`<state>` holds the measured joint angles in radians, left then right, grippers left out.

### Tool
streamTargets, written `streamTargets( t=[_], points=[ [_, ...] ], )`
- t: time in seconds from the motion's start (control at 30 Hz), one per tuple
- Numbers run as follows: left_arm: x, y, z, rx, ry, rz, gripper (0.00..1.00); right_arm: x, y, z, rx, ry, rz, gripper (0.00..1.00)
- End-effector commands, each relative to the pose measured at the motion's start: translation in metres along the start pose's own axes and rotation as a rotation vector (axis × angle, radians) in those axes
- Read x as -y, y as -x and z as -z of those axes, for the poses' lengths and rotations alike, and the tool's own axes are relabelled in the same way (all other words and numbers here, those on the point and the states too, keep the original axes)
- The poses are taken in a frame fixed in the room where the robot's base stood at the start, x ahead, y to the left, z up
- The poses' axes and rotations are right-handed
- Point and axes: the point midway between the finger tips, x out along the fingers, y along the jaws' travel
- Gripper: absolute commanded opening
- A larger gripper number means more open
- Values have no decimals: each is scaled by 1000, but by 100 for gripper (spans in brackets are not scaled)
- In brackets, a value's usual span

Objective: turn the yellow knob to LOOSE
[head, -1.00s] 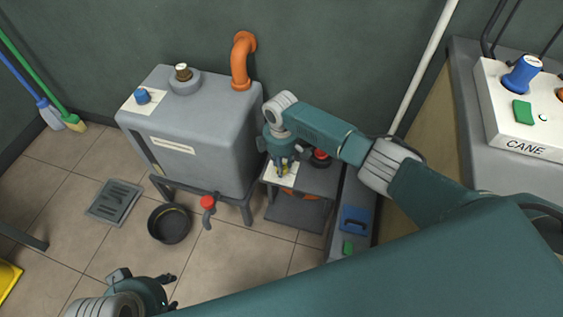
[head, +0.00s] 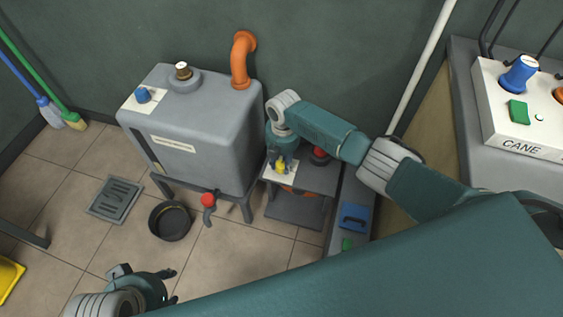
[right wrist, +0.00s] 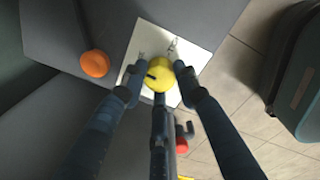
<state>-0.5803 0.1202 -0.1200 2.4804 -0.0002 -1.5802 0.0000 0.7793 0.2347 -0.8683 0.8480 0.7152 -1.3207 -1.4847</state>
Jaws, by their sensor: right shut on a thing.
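The yellow knob (head: 280,167) sits on a white plate (head: 290,175) on the low grey stand beside the tank. In the right wrist view the knob (right wrist: 160,74) has a dark mark on top, and its plate (right wrist: 143,42) carries dark print too small to read. My right gripper (head: 280,161) comes down from above and is shut on the knob, with fingers on both sides of it (right wrist: 156,75). Part of the knob is hidden by the gripper. My left gripper (head: 168,287) is at the lower left, open and empty, away from the stand.
The grey tank (head: 195,125) with a red-handled tap (head: 208,199) stands left of the stand. A red knob (head: 320,154) is close right of my right gripper. A black pan (head: 171,221) lies on the floor. The CANE panel (head: 520,110) is far right.

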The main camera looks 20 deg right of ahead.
Motion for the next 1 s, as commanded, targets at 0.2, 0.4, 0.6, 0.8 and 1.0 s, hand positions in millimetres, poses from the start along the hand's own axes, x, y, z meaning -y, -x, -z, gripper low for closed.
streamTargets(
  t=[0.2,0.4,0.6,0.8,1.0],
  points=[
    [0,0,0,0,0,0,40,2,-1,0,-3,52,5,4],
    [0,0,0,0,0,0,40,2,-1,0,-4,67,5,4],
    [0,0,0,0,0,0,40,2,-1,0,-3,67,5,4],
    [0,0,0,0,0,0,40,2,-1,0,-3,66,4,49],
    [0,0,0,0,0,0,40,1,0,0,-3,65,2,49]
  ],
)
